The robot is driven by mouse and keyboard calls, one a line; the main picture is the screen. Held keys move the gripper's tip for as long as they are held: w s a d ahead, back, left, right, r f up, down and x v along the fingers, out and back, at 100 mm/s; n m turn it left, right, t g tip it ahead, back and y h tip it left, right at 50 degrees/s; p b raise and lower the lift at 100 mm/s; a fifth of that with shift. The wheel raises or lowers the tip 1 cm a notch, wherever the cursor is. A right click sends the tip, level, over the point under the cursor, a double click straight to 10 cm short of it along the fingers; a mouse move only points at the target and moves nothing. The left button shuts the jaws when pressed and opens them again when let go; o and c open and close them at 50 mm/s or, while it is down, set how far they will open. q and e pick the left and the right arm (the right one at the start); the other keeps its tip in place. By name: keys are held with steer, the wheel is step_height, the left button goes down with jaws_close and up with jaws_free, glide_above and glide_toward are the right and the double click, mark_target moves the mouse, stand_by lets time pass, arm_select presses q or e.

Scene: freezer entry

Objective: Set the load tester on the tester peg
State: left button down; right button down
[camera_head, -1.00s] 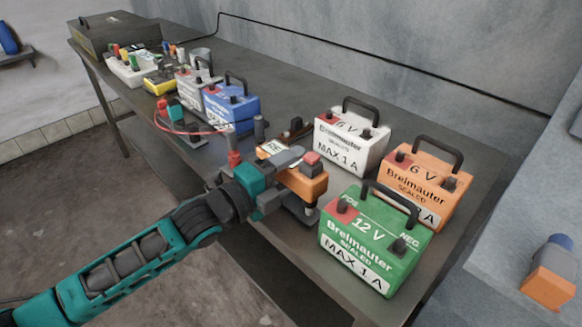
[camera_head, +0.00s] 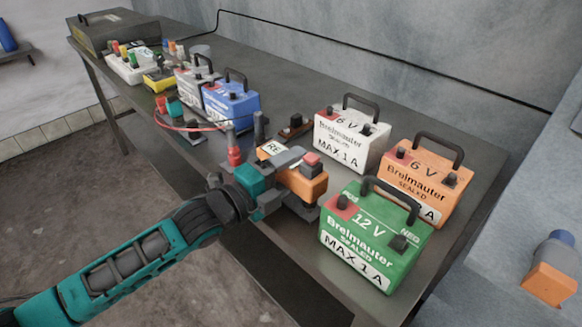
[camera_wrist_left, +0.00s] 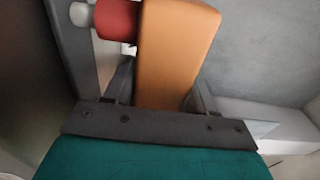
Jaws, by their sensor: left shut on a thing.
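My left gripper (camera_head: 283,181) is shut on an orange block with a red knob, which I take to be the load tester (camera_head: 309,186). The load tester is left of the green 12 V battery, over the front part of the bench. In the left wrist view the orange body (camera_wrist_left: 176,50) sits between the fingers, with the red knob at its upper left. A dark upright post (camera_head: 259,127) and a red one stand behind the gripper. I cannot tell which, if either, is the tester peg. The gripper hides what is under the tester. My right gripper is not in view.
The green battery (camera_head: 370,240), white 6 V battery (camera_head: 345,143) and orange 6 V battery (camera_head: 425,185) stand close on the right. A blue battery (camera_head: 230,103) and red cable are further left. The bench's front edge is beneath my arm. The back strip of the bench is clear.

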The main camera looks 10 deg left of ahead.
arm_select(q)
steer(key=shift+f+b, duration=0.5)
steer(key=shift+f, duration=0.3)
steer(key=c, duration=0.5)
jaws_free()
steer(key=shift+c, duration=0.2)
steer(key=shift+o, duration=1.3)
steer(key=shift+f, duration=0.2)
steer(key=v, duration=1.3)
steer(key=shift+r, duration=0.2)
steer(key=s+f+n+g+y, duration=0.2)
steer(key=s+f+n+y, duration=0.2)
steer(key=f+n, duration=0.7)
steer(key=s+f+n+g+y, duration=0.1)
steer(key=s+f+n+y, duration=0.3)
steer(key=f+n, duration=0.7)
steer(key=shift+s+n+g+y, duration=0.3)
steer(key=shift+s+g, duration=0.1)
steer(key=shift+s, duration=0.05)
